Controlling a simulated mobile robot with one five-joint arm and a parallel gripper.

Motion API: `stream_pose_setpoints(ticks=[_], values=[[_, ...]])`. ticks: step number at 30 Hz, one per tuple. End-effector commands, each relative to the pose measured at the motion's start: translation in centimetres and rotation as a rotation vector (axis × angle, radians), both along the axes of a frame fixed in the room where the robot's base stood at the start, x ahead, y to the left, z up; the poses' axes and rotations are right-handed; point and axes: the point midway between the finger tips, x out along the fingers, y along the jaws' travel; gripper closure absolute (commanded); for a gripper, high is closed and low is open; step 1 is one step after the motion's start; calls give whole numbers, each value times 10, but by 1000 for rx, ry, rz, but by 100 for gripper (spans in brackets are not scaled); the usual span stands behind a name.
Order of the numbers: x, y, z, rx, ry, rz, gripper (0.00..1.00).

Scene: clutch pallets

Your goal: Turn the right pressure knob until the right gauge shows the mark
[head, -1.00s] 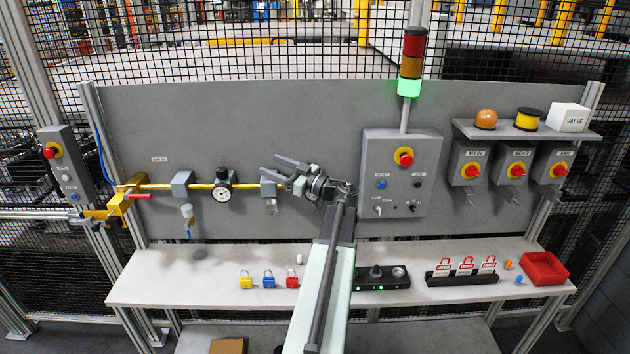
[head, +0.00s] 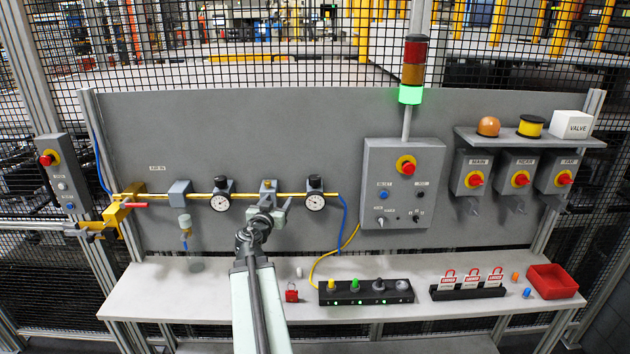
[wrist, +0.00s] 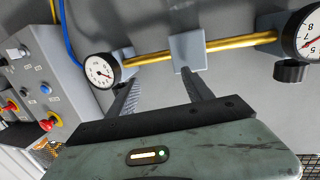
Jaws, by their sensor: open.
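The right gauge (head: 315,202) has a round white dial with a black rim, on the brass pipe across the grey panel. Its black right pressure knob (head: 314,182) sits just above it. The right gauge also shows in the wrist view (wrist: 101,70), where the picture is turned over; its knob is not clear there. The needle and mark are too small to read. My gripper (head: 272,212) is open and empty, in front of the pipe's middle block, left of and below the right knob. In the wrist view its two fingers (wrist: 157,82) are spread apart.
The left gauge (head: 221,202) with its black knob (head: 221,182) is to the left. The middle block (head: 268,187) sits between the gauges. A blue hose (head: 342,212) hangs right of the right gauge, near the grey control box (head: 404,183). A bench (head: 160,284) runs below.

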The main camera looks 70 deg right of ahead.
Motion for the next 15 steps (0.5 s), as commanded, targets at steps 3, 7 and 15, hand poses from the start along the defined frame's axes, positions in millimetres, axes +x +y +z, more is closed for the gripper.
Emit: stream_pose_setpoints(ticks=[3,7,15], values=[[-59,-27,22,-55,-5,-67,41],[-87,-39,30,-82,-7,-90,41],[-89,-48,30,-87,-8,-92,41]])
